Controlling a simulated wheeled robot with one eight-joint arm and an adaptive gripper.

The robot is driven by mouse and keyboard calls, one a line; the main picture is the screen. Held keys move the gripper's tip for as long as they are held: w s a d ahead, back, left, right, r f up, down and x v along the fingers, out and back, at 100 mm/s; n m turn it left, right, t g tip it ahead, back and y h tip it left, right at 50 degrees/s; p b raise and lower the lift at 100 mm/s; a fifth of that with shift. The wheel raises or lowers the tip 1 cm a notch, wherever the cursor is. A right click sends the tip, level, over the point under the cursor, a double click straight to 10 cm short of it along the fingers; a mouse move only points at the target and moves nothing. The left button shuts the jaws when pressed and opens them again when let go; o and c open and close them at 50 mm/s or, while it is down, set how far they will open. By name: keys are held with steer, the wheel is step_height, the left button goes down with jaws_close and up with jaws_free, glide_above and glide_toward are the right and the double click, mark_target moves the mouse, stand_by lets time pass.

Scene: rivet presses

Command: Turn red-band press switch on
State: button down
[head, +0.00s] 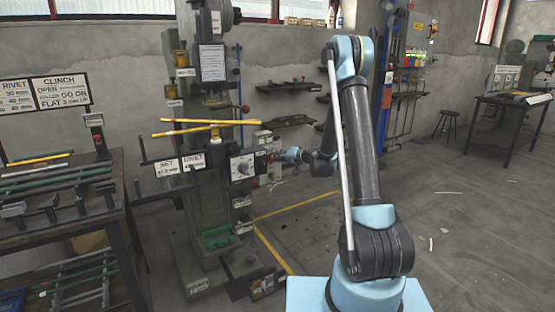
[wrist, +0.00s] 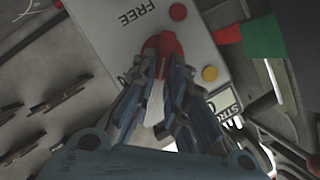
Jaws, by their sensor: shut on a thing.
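A tall grey-green press (head: 205,130) stands left of centre in the head view. A pale control box (head: 242,166) with a dial is on its right side. In the wrist view the box face (wrist: 120,20) fills the upper middle, with the word FREE, a red button (wrist: 178,12) and a yellow button (wrist: 209,73). My gripper (wrist: 162,58) is shut on a red switch handle (wrist: 160,43) on this face; the fingers hide its lower part. In the head view my gripper (head: 274,157) is at the box's right side. I cannot make out a red band on the press.
A table with racks of bars (head: 60,215) stands at the left. Yellow bars (head: 205,128) stick out across the press. Wall shelves (head: 288,122) are behind my arm. A red-green part (wrist: 262,38) lies beside the box in the wrist view. Open floor (head: 470,235) lies at the right.

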steer(key=shift+w+d+f+m+y, duration=0.2)
steer(key=shift+f+m+y, duration=0.3)
steer(key=shift+m, duration=0.8)
steer(key=shift+w+d+f+m+y, duration=0.1)
steer(key=shift+d+f+m+y, duration=0.15)
steer(key=shift+m+y, duration=0.75)
steer(key=shift+w+d+f+m+y, duration=0.15)
steer(key=shift+f+m+y, duration=0.2)
steer(key=shift+m, duration=1.25)
steer(key=c, duration=1.7)
jaws_free()
steer(key=shift+o, duration=0.5)
steer(key=shift+s+a+r, duration=0.1)
